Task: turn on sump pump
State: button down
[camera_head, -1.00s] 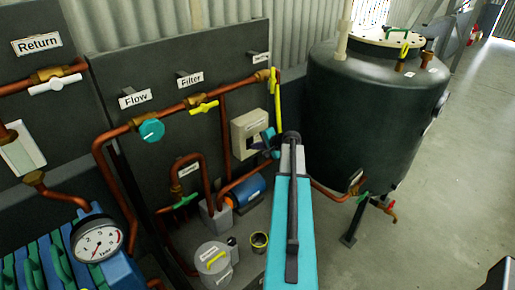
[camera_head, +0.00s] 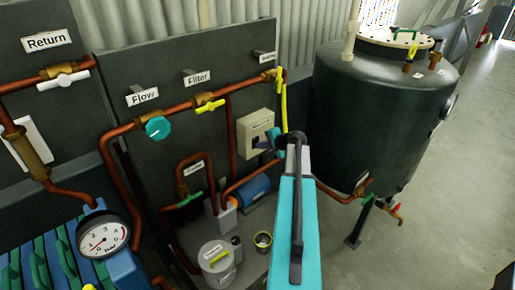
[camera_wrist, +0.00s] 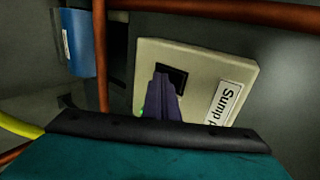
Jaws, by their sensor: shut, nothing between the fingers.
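The sump pump switch box (camera_head: 255,129) is a cream box on the dark panel. In the wrist view the box (camera_wrist: 203,62) fills the middle, tilted, with a label reading "Sump p…" cut off by my wrist. It has a dark square recess (camera_wrist: 172,74) and a bit of green (camera_wrist: 141,112) at its lower left. My gripper (camera_wrist: 162,76) is shut and empty, its dark fingers pointing at the box with their tips over the recess. I cannot tell whether they touch it. In the head view my gripper (camera_head: 262,144) is at the box's lower right.
Copper pipes with a teal flow valve (camera_head: 158,128) and yellow filter valve (camera_head: 209,105) run left of the box. A blue motor (camera_head: 254,190) sits below it. A large dark tank (camera_head: 385,115) stands close on the right. The floor (camera_head: 450,225) at far right is clear.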

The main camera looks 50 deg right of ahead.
jog(key=shift+r, duration=0.75)
jog(key=shift+s, duration=0.1)
jog(key=s+f+b+v, duration=0.1)
jog(key=b+v, duration=0.2)
jog(key=v, duration=1)
jog(key=shift+s+b, duration=0.25)
jog(key=shift+b, duration=0.05)
